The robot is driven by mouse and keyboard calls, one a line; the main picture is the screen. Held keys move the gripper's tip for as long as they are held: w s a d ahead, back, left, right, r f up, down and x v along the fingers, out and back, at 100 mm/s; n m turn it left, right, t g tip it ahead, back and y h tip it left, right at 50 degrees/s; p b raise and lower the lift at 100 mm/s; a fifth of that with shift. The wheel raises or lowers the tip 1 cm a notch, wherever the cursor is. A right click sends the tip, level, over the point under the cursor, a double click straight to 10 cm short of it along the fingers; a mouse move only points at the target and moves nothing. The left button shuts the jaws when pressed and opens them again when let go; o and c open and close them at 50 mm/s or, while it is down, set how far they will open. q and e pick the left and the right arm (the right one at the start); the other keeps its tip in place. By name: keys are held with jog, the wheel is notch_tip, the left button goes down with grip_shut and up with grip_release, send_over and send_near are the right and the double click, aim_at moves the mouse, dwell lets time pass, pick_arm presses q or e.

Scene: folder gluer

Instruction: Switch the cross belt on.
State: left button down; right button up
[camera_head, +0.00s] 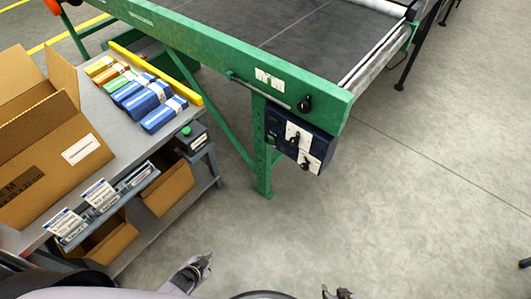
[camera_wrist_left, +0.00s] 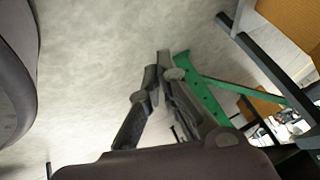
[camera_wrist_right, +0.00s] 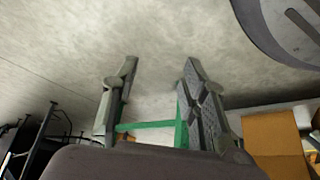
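A dark blue control box (camera_head: 272,122) hangs under the corner of the green belt frame (camera_head: 225,58). It carries white plates with black rotary knobs (camera_head: 305,164) and a small green button at its left. Another black knob (camera_head: 304,104) sits on the frame's side, beside a white label (camera_head: 269,79). I cannot read which control is the cross belt's. My left gripper (camera_head: 203,262) is low at the bottom edge, apart from the box; its fingertips (camera_wrist_left: 165,65) meet with nothing between. My right gripper (camera_head: 338,294) barely shows; its fingers (camera_wrist_right: 160,66) are apart and empty.
A grey table (camera_head: 121,117) at left bears an open carton (camera_head: 45,150) and several blue and orange packs (camera_head: 150,101). A small device with a green button (camera_head: 192,137) is at its corner. Bare floor (camera_head: 400,220) lies in front and right of the box.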

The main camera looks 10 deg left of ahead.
aim_at(270, 138)
pick_arm(q)
jog(key=w+d+r+m+t+h+b, duration=0.1)
jog(key=w+r+m+t+b, duration=0.4)
jog(key=w, duration=0.5)
jog(key=w+d+r+m+t+h+b, duration=0.1)
jog(key=w+r+m+t+h+b, duration=0.2)
jog(key=w+b, duration=0.6)
pick_arm(e)
jog(key=w+a+r+t+y+p, duration=0.1)
jog(key=w+a+r+t, duration=0.15)
jog(key=w+r, duration=0.45)
jog(key=w+a+r+t+p, duration=0.1)
jog(key=w+a+r+t, duration=0.1)
jog(key=w+r+t, duration=0.5)
pick_arm(q)
jog(key=w+d+r+m+t+h+b, duration=0.1)
jog(key=w+d+r+m+h+b, duration=0.1)
jog(key=r, duration=0.5)
jog(key=w+d+r+m+t+h+b, duration=0.1)
jog(key=w+d+r+m+h+b, duration=0.2)
jog(key=r+m+b, duration=0.3)
jog(key=shift+w+d+r+m, duration=0.4)
jog(key=shift+r, duration=0.1)
pick_arm(e)
notch_tip(270, 138, up, 16)
jog(key=w+t+y, duration=0.1)
jog(key=w, duration=0.1)
jog(key=shift+a+y, duration=0.2)
jog(key=shift+y, duration=0.2)
